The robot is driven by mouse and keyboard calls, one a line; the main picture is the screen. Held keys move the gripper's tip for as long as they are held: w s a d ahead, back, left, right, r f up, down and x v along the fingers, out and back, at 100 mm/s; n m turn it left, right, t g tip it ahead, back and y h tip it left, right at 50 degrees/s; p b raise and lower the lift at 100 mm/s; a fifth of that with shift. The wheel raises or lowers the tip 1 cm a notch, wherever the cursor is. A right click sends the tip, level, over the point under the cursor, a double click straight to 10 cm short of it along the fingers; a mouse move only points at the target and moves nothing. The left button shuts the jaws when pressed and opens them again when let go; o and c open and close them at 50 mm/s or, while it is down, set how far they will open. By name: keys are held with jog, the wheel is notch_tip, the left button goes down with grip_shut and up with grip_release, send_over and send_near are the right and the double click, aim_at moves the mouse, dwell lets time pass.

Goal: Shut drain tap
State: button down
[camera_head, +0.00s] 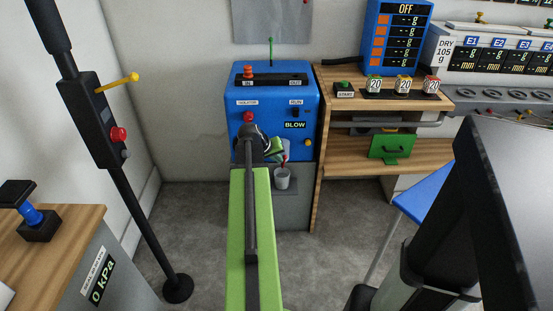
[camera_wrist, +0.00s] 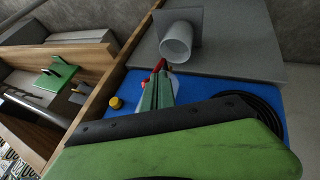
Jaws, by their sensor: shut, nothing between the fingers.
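A blue machine (camera_head: 272,88) with a "BLOW" label stands against the back wall. A small red part that looks like the drain tap (camera_head: 286,158) shows low on its front, above a pale cup (camera_head: 282,182). My gripper (camera_head: 279,150) is shut and empty right beside this red part. In the wrist view the red tap (camera_wrist: 160,65) shows at the tips of my gripper (camera_wrist: 160,80), with the cup (camera_wrist: 177,42) beyond. I cannot tell whether the fingers touch the tap. My green arm hides part of the machine's front, and the tap's position is unclear.
A yellow knob (camera_head: 308,142) sits right of the tap on the machine. A wooden shelf (camera_head: 350,165) with a green bracket (camera_head: 391,145) stands close on the right. A black pole stand (camera_head: 130,190) is at the left. Grey floor (camera_head: 205,225) is clear between.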

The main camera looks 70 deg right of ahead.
jog(key=w+p+v, duration=0.1)
jog(key=p+v, duration=0.8)
jog(key=v, duration=0.3)
jog(key=shift+w+a+f, duration=0.25)
jog(key=shift+w, duration=0.1)
jog(key=w+a+f+n+g+b, duration=0.1)
jog(key=n+b, duration=0.1)
jog(key=w+f+n+g+b, duration=0.1)
jog(key=n+b, duration=0.1)
jog(key=n, duration=0.1)
jog(key=w+a+f+n+g+h+b, duration=0.1)
jog(key=n+b, duration=0.1)
jog(key=shift+w+a+n, duration=0.1)
jog(key=shift+a+n, duration=0.2)
